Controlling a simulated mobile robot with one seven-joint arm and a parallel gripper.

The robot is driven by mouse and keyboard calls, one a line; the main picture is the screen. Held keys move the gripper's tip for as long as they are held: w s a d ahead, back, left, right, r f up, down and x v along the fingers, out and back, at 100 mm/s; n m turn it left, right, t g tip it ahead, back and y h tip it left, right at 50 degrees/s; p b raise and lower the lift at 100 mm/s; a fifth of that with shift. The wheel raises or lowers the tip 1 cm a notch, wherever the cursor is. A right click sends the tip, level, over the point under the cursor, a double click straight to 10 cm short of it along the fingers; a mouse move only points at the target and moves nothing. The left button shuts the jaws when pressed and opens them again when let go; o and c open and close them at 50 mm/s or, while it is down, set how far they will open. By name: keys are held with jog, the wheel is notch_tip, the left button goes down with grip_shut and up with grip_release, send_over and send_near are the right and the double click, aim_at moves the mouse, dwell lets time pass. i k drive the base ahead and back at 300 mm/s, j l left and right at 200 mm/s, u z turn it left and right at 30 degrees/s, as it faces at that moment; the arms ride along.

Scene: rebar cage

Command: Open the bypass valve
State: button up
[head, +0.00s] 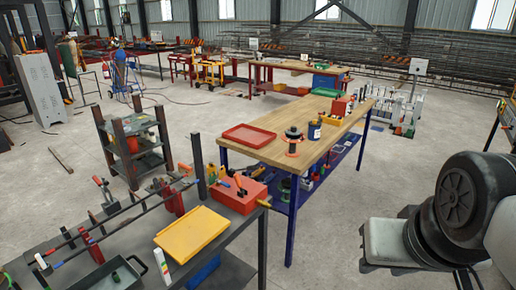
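I cannot pick out a bypass valve for certain in the head view. Dark bars with red and blue ends (110,229) run along the near-left bench; they may be clamps, and no valve handle is clear on them. Upright whitish parts (405,108) stand behind the long workbench at the right, too small to identify. Part of my arm, black and grey, fills the lower right. My gripper is out of view.
The near-left bench (225,262) holds a yellow tray (191,232) and a red toolbox (238,193). A long wooden workbench (290,150) carries a red tray (249,136) and a spool (293,136). A dark shelf cart (136,148) stands left. Open concrete floor (345,225) lies right of the workbench.

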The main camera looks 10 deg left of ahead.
aim_at(224, 183)
jog(key=i+u, duration=0.25)
jog(key=u, duration=0.2)
jog(key=i+l+u, duration=0.1)
jog(key=i+u, duration=0.15)
jog(key=u, duration=0.2)
jog(key=i+l+u, duration=0.2)
jog(key=u, duration=0.25)
jog(key=i+l+u, duration=0.1)
jog(key=i+l, duration=0.3)
jog(key=i+l+u, duration=0.1)
jog(key=i+l, duration=0.25)
jog(key=l, duration=0.25)
